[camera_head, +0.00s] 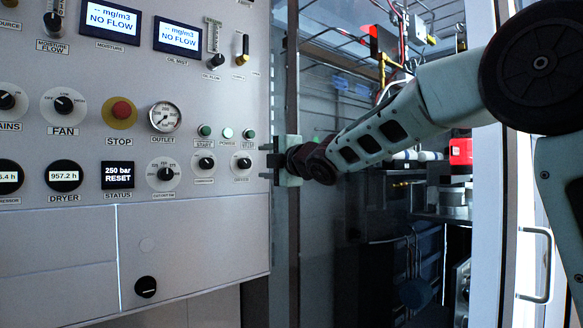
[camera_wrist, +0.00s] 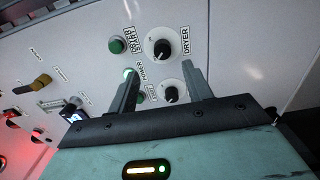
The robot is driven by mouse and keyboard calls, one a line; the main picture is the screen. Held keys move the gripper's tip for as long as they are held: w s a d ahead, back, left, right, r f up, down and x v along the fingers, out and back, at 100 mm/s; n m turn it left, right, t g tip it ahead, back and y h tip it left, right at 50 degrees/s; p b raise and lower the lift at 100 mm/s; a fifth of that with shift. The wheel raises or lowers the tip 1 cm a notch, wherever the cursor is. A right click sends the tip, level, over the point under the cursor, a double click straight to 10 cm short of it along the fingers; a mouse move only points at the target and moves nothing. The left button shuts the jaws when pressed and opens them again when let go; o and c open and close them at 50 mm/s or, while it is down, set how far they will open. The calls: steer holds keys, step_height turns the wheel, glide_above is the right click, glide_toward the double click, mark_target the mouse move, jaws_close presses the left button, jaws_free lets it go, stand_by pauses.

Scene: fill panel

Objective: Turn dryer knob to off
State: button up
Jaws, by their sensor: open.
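The dryer knob (camera_head: 242,163) is a small black knob on a white dial, at the lower right of the grey control panel. In the wrist view the dryer knob (camera_wrist: 160,48) shows beside its DRYER label, beyond the fingertips; its exact setting is too small to read. My gripper (camera_head: 277,162) is at the panel's right edge, to the right of the knob. In the wrist view my gripper (camera_wrist: 161,80) is open and empty, with fingers apart. A similar knob (camera_wrist: 171,93) shows between the fingers, nearer the palm. No contact with either knob is visible.
Green buttons (camera_head: 204,130) and a lit power light (camera_head: 227,132) sit above the knobs. The similar knob (camera_head: 205,163) is left of the dryer knob. A cutout dial (camera_head: 165,174) is farther left. An open cabinet with pipes (camera_head: 410,190) lies right of the panel.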

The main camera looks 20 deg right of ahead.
steer(key=v, duration=0.9)
steer(key=shift+b, duration=0.3)
steer(key=shift+w+r, duration=0.1)
steer(key=shift+w, duration=0.05)
steer(key=s+a+f+m+g+h+p, duration=0.1)
steer(key=s+a+f+m+g+p, duration=0.15)
steer(key=s+a+f, duration=0.35)
steer(key=s+a+f+m+g+h+p, duration=0.15)
steer(key=s+f+m+g, duration=0.25)
steer(key=f, duration=0.4)
steer(key=s+a+f+m+g+p, duration=0.2)
steer(key=s+a+f+m+g, duration=0.15)
steer(key=s+f, duration=0.2)
steer(key=s+f+m+g+h+p, duration=0.1)
steer(key=s+f, duration=0.4)
steer(key=s, duration=0.6)
steer(key=s+f+m+g+h+p, duration=0.1)
steer(key=s+f+m+g, duration=0.2)
steer(key=s, duration=0.8)
step_height(320, 180, down, 2)
steer(key=g, duration=0.3)
steer(key=shift+a, duration=0.35)
steer(key=shift+h, duration=0.25)
